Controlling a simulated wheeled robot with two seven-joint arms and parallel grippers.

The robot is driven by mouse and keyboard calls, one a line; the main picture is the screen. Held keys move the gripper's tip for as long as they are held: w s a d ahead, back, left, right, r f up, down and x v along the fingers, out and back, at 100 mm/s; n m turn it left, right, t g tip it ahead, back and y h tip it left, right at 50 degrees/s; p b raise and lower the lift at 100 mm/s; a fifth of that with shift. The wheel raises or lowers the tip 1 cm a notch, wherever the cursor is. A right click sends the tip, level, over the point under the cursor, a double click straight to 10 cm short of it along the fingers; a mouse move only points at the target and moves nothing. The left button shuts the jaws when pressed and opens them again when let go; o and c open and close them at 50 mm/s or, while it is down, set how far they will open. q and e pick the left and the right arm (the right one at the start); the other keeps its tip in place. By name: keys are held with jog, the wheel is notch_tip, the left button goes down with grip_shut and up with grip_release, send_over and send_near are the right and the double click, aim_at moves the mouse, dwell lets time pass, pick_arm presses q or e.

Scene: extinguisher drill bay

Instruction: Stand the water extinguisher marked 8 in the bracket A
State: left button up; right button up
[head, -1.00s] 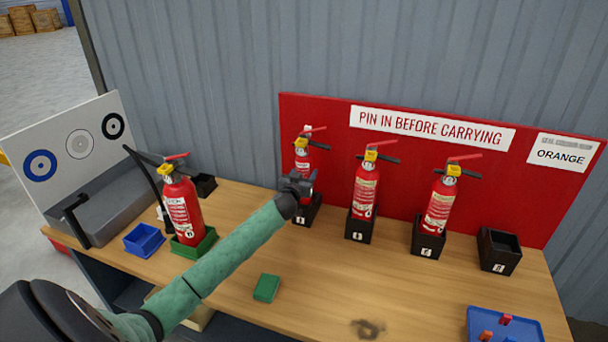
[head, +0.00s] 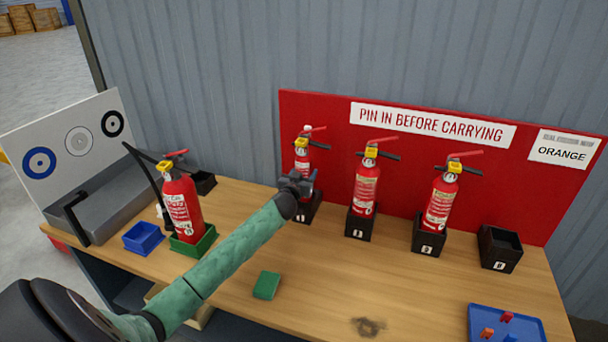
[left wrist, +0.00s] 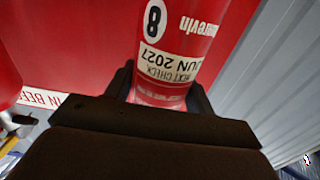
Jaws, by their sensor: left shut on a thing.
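The water extinguisher marked 8 (head: 302,158) is red with a yellow collar and stands upright at the left end of the red board. Its 8 and a "JUN 2027" check label show upside down in the left wrist view (left wrist: 165,55). My left gripper (head: 303,182) is shut on its body, with the dark fingers on both sides in the wrist view. A black bracket (head: 312,211) is at its foot, partly hidden by my gripper. I cannot tell if the foot is seated in it. The bracket letters are too small to read surely. My right gripper is not in view.
Two more extinguishers (head: 366,186) (head: 441,201) stand in black brackets to the right. An empty black bracket (head: 500,251) is at the far right. Another extinguisher (head: 182,205) stands in a green tray at left. A green block (head: 266,285) and blue tray (head: 533,335) lie in front.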

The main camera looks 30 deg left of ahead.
pick_arm(q)
jog(key=shift+f+b, duration=0.6)
jog(key=shift+f, duration=0.05)
dwell(0.3)
jog(key=o, duration=1.6)
jog(key=shift+c, duration=0.2)
jog(key=b+v, duration=0.2)
jog(key=v, duration=0.5)
jog(key=shift+s, duration=0.4)
jog(key=shift+d, duration=0.1)
